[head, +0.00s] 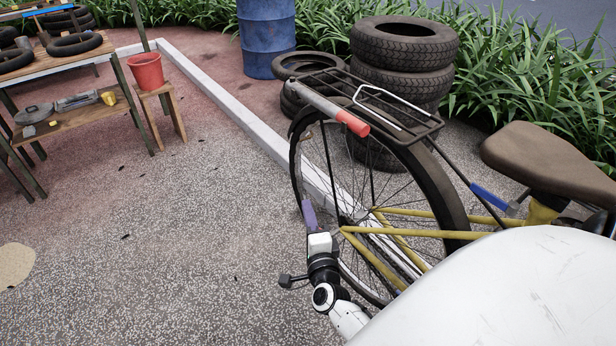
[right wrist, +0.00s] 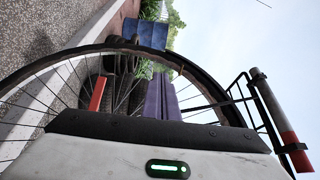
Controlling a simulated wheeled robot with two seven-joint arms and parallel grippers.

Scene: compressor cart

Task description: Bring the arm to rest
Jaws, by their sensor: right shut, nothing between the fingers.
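My right arm comes up from the bottom of the head view. Its gripper (head: 307,204) has purple fingers, which are closed together and empty. It is at the left side of the bicycle's rear wheel (head: 447,188), low in front of the rim and spokes in the picture. Whether it touches the wheel cannot be told. In the right wrist view the purple fingers (right wrist: 160,98) lie together, with the wheel rim (right wrist: 72,53) arching beyond them. My left gripper is not in view.
A silver tube with a red end (head: 330,108) lies on the rear rack (head: 422,128). Stacked tires (head: 403,50) and a blue barrel (head: 267,38) stand behind. A red bucket (head: 146,72) sits on a stool at left. The paving left of the wheel is clear.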

